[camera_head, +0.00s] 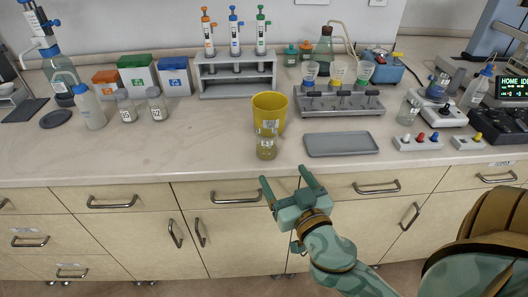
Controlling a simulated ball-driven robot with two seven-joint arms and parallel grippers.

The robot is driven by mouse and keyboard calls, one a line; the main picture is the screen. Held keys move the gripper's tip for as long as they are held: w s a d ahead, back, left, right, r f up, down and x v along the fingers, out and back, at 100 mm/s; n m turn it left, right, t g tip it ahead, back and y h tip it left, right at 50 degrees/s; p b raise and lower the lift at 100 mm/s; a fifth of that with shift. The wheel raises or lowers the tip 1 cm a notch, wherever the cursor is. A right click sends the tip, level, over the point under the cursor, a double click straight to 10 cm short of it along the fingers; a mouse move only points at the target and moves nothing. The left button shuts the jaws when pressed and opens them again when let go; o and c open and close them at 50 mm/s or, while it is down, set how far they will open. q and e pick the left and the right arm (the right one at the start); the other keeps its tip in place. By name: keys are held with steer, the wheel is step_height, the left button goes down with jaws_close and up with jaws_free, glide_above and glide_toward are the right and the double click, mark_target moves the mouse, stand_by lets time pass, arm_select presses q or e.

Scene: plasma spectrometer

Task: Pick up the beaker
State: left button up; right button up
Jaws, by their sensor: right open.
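A small clear glass beaker (266,149) with some pale yellowish content stands upright on the bench near its front edge. It is just in front of a yellow cup-like container (270,108). Another small glass vessel (408,108) stands farther right, beside a white device. My right gripper (285,177) is open and empty. Its two fingers point toward the bench, in front of the cabinet drawers and below the beaker in the picture, apart from it. My left gripper is not in view.
An empty grey tray (341,145) lies right of the beaker. Behind it is a grey rack (339,103) with several small cups. A pipette stand (236,87) stands at the back. Numbered bottles (126,106) stand left. The bench front left of the beaker (190,155) is clear.

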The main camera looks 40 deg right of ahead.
glide_toward(263, 132)
steer(key=w, duration=0.3)
steer(key=shift+w+d+f, duration=0.2)
steer(key=shift+w+f, duration=0.2)
steer(key=x, duration=0.5)
steer(key=shift+w+d+r, duration=0.1)
steer(key=shift+d+r, duration=0.25)
steer(key=c, duration=1.1)
